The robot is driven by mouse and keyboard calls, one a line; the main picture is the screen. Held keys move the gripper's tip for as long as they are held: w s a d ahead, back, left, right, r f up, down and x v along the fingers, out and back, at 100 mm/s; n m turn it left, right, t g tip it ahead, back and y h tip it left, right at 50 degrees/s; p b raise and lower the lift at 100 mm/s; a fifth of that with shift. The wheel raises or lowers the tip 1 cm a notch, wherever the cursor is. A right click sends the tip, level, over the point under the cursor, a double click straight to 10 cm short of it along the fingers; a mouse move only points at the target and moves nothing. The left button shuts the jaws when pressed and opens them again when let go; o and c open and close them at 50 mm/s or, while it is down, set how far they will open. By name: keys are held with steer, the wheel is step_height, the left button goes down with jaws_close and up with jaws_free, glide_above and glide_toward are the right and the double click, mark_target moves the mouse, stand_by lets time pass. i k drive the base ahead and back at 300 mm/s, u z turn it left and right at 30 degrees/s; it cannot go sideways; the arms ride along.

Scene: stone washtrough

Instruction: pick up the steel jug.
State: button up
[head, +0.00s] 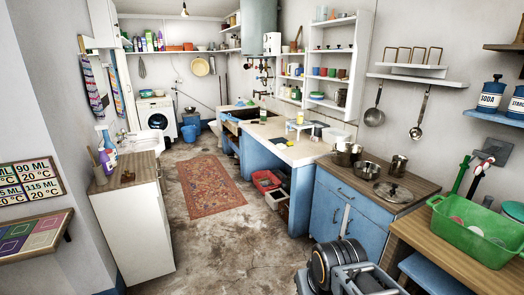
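Several steel vessels stand on the wooden top of the blue cabinet (343,207) at the right. A small upright steel vessel (398,167) at the right of the group looks most like the steel jug; its handle is too small to make out. A wider steel pot (344,156) stands at the back left of the top. A shallow steel pan or bowl (366,171) is between them. A steel lid with a knob (393,192) lies in front of the upright vessel. Part of my arm shows at the bottom, but no gripper fingers can be seen.
A green plastic tub (474,232) stands on a wooden counter (417,234) at the right. A ladle (420,115) and a pan (375,115) hang above the cabinet. A white cabinet (134,222) stands at the left. Bare floor (235,247) and a red rug (211,186) lie between.

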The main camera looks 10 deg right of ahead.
mark_target(398, 164)
steer(key=z, duration=0.05)
steer(key=i, duration=1.95)
steer(key=z, duration=1.15)
steer(key=i, duration=1.25)
steer(key=z, duration=1.05)
steer(key=i, duration=0.25)
steer(key=z, duration=0.15)
